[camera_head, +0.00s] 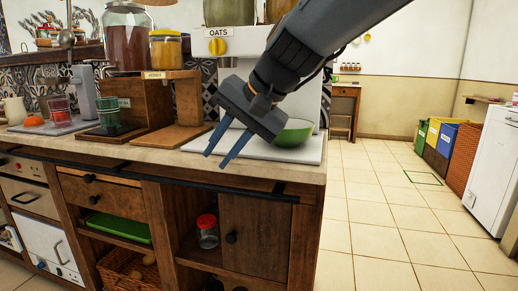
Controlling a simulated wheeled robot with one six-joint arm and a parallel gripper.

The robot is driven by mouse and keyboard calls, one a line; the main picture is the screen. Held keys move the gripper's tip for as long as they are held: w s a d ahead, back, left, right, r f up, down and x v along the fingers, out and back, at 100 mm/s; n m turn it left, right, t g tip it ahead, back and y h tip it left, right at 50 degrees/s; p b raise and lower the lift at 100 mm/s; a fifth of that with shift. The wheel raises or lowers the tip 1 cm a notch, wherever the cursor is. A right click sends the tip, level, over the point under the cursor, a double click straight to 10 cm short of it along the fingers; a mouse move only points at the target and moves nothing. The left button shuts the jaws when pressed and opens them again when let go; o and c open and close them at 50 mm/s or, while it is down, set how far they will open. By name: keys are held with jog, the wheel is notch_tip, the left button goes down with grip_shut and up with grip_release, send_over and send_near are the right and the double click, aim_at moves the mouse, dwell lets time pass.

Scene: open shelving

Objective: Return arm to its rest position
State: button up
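My gripper (227,144) is in the camera_head view, at the end of my dark arm that reaches in from the upper right. Its two blue fingers are spread apart and point down and left, with nothing between them. It hangs above the front part of the counter. A green bowl (297,131) is on a white board (309,150) just behind and to the right of the gripper. The gripper body hides part of the bowl. I cannot tell whether gripper and bowl touch.
An oats dispenser (217,46) stands behind my arm. Tiled floor (385,213) is clear at the right. Coloured bins (440,140) stand by the far wall.

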jog(key=s+d+f+n+g+h, duration=0.25)
jog(key=s+d+f+n, duration=0.2)
jog(key=s+f, duration=0.65)
jog(key=s+d+f+n+g+h, duration=0.1)
jog(key=s+d+f+n+h, duration=0.4)
jog(key=s+f, duration=0.55)
jog(key=w+d+r+m+p, duration=0.1)
jog(key=d+r+m+p, duration=0.6)
jog(key=d+r+p, duration=1)
notch_tip(320, 180, up, 2)
jog(key=p, duration=0.8)
jog(key=shift+d+r+y, duration=0.2)
jog(key=shift+d+y, duration=0.1)
jog(key=shift+y, duration=0.05)
jog(key=shift+w+a, duration=0.1)
